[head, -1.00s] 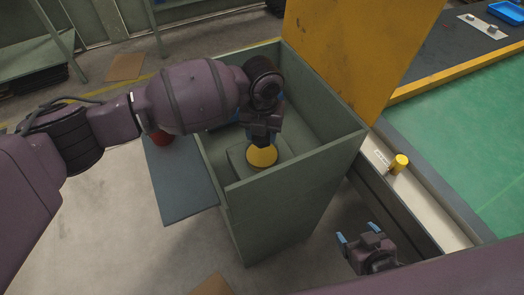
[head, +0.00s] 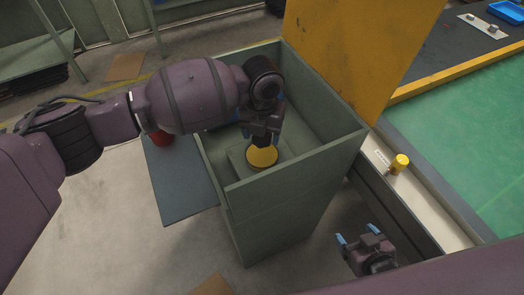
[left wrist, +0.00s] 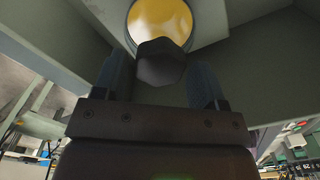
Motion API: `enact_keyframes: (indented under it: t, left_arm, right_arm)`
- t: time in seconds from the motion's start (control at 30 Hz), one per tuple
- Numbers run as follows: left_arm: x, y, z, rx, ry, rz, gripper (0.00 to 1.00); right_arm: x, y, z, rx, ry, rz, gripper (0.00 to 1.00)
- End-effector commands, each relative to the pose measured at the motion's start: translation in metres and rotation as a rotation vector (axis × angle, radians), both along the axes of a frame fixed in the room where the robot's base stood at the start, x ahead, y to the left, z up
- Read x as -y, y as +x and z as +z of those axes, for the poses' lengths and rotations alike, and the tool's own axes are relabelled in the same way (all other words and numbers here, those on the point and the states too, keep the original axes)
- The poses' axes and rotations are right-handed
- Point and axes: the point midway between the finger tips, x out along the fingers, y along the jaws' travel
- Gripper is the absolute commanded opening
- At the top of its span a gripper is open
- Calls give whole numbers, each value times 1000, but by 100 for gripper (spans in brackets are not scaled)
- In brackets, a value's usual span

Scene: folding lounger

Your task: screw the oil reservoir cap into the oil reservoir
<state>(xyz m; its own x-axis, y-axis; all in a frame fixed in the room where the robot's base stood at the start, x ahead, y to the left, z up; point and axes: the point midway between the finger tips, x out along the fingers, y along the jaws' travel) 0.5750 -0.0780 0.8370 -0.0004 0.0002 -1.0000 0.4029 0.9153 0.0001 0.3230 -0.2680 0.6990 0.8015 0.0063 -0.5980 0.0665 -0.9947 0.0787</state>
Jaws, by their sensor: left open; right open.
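The yellow round cap (head: 262,157) sits on a raised grey-green block (head: 240,163) inside the open green box. I take this block to be the oil reservoir. In the left wrist view the cap's yellow disc (left wrist: 160,18) has a dark faceted knob (left wrist: 160,62) in front of it. My left gripper (head: 261,133) is over the cap, pointing down. Its fingers (left wrist: 160,82) stand apart on either side of the knob, with gaps visible. The cap's seating and thread are hidden. My right gripper (head: 357,238) is open and empty, low outside the box.
The green box's walls (head: 300,165) surround the left gripper. A yellow panel (head: 355,50) stands behind it. A yellow cylinder (head: 400,162) is on a pale ledge (head: 425,210) at right. A blue-grey shelf (head: 180,185) with a red object (head: 161,138) is at left.

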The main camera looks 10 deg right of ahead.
Motion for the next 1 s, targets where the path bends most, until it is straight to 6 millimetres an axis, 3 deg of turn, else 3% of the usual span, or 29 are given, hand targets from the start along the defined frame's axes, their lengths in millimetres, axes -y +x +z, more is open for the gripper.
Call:
enact_keyframes:
  t: [0.8, 1.0]
  left_arm:
    - [0, 0, 65, 3, 0, 1, 65]
    - [0, 0, 70, 0, 1, 1, 65]
  right_arm:
    - [1, 16, 44, 68, -5, 5, 77]
    - [0, 17, 47, 73, 0, 1, 77]
